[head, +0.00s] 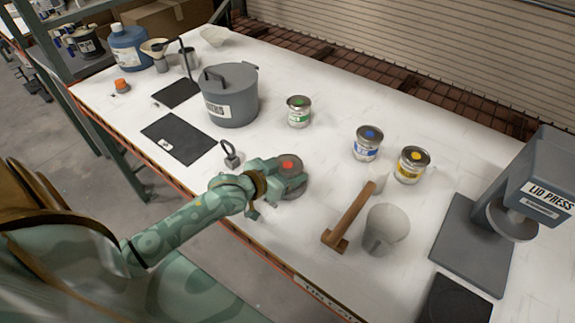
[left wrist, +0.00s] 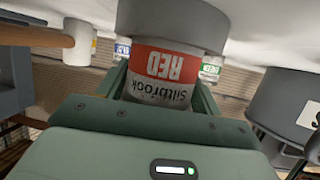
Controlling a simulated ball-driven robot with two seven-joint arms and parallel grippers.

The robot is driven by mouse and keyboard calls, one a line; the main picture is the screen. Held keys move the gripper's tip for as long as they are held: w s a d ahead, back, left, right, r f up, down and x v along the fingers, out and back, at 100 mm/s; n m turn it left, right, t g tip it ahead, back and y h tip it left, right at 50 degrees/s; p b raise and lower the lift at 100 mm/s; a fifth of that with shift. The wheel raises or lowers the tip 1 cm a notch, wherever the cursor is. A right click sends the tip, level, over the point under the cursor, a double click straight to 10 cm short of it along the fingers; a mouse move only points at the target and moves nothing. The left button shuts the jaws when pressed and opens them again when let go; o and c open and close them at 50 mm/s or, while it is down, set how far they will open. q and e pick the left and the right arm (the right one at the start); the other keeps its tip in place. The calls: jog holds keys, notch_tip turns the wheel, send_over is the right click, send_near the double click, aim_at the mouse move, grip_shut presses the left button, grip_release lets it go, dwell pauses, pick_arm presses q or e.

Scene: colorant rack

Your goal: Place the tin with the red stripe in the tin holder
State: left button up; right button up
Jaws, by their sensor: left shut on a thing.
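The tin with the red stripe (left wrist: 165,72) has a red dot on its lid (head: 289,163) in the head view. In the left wrist view, which is upside down, its red band reads RED. My left gripper (head: 284,174) is shut on this tin, with one finger on each side of it. A grey round tin holder (head: 294,192) is directly below the tin; it also shows at the tin's lower end in the left wrist view (left wrist: 170,22). The holder hides the tin's bottom, and I cannot tell how deep the tin sits. My right gripper is not in view.
Tins with green (head: 298,112), blue (head: 367,144) and yellow (head: 412,166) dots stand behind and right. A mallet (head: 352,215) and grey cup (head: 386,229) are right of the holder. A grey pot (head: 229,96) stands behind left, a lid press (head: 515,195) far right.

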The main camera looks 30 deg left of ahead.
pick_arm(q)
jog(key=o, duration=1.1)
jog(key=shift+s+r, duration=0.15)
jog(key=shift+r, duration=0.05)
jog(key=p+v, duration=0.2)
jog(key=v, duration=0.9)
jog(key=shift+s+a+r, duration=0.1)
jog(key=shift+s+r, duration=0.05)
jog(key=shift+s, duration=0.25)
